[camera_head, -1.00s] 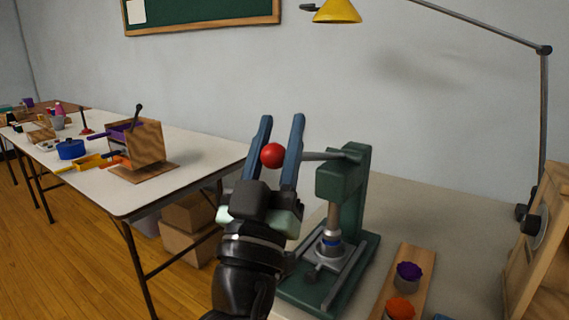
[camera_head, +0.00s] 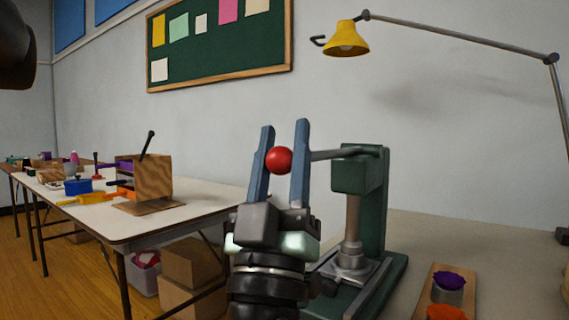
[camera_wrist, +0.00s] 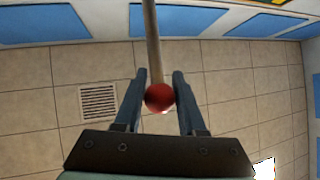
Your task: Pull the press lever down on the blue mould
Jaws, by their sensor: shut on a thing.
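The green press (camera_head: 360,174) stands on the table at right. Its metal lever (camera_head: 335,154) runs out to the left, about level, and ends in a red ball knob (camera_head: 279,160). My gripper (camera_head: 285,145) points up, with its two blue fingers shut on the knob, one on either side. The wrist view also shows the red knob (camera_wrist: 159,97) between the fingers, with the lever rod (camera_wrist: 153,45) running away from it. The metal ram (camera_head: 352,220) reaches down to a grey round part at the base. I cannot make out the blue mould clearly; my wrist hides part of the base.
A wooden board (camera_head: 440,290) with purple and orange pots lies right of the press. A yellow lamp (camera_head: 343,40) hangs above on a long arm. At left, a white table (camera_head: 110,217) holds a wooden box and tools, with cardboard boxes below.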

